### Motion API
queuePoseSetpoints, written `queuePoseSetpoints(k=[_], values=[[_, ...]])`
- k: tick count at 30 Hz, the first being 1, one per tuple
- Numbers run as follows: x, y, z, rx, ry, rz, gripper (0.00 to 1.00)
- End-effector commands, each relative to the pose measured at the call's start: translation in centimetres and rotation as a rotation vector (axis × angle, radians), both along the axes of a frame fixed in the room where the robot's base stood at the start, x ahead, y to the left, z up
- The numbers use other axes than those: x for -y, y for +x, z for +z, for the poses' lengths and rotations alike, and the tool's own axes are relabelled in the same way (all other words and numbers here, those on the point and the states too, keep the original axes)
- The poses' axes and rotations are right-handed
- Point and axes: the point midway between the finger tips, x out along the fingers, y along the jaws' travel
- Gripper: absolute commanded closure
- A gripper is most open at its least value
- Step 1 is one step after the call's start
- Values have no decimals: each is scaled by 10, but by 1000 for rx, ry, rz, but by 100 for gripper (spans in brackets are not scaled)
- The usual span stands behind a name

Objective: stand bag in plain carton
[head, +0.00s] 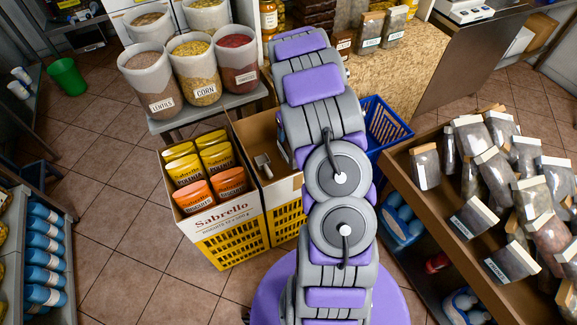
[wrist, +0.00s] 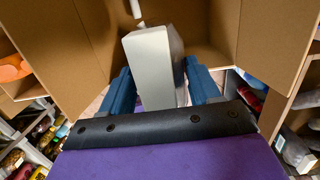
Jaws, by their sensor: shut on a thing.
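The plain carton (head: 250,130) is brown cardboard and stands open on a yellow crate, right of the printed Sabrello carton. My arm hides its right part in the head view. In the wrist view, its brown walls (wrist: 215,22) surround the far end of my gripper. My gripper (wrist: 160,80) has blue fingers shut on a pale grey-white bag (wrist: 152,50), one finger on each side. The bag is at the carton's opening; whether it touches the bottom I cannot tell.
A small grey scoop-like item (head: 263,166) lies in the plain carton. The Sabrello carton (head: 222,218) holds yellow and orange packs. A blue basket (head: 385,125) and a wooden tray (head: 440,225) of dark bags are at right. Grain tubs (head: 150,80) stand behind.

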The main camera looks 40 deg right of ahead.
Motion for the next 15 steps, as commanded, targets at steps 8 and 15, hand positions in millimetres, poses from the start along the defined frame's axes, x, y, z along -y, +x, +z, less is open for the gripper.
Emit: queuePoseSetpoints(k=[8, 15], values=[[-2, -1, -69, -2, 4, -1, 100], [-2, -1, -125, -1, 1, 1, 100]])
